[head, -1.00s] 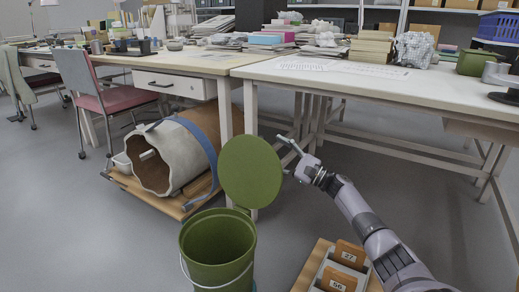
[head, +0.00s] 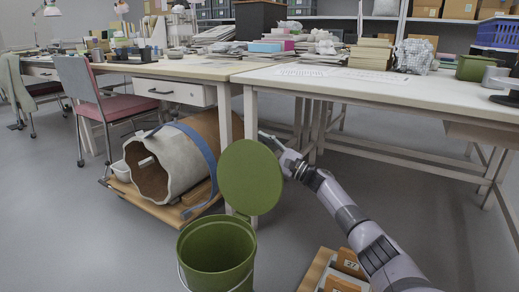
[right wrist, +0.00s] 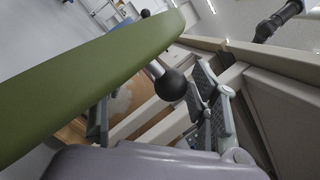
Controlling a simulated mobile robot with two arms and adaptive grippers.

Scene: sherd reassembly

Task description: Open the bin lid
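The green bin (head: 217,245) stands open on the floor at the bottom middle of the head view. Its round green lid (head: 250,178) stands upright above the bin's back edge. My right gripper (head: 274,150) is at the lid's upper right edge, partly hidden behind it. In the right wrist view the lid (right wrist: 85,80) crosses from lower left to top. A black ball knob (right wrist: 171,85) on a short stem sticks out from it. The open fingers of my right gripper (right wrist: 155,112) are on either side of the knob, without visible grip. My left gripper is out of view.
A large pot lies on its side on a wooden dolly (head: 170,207) left of the bin. A white table (head: 390,82) stands behind the lid and my right arm. A crate with numbered boxes (head: 347,265) is at the bottom right.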

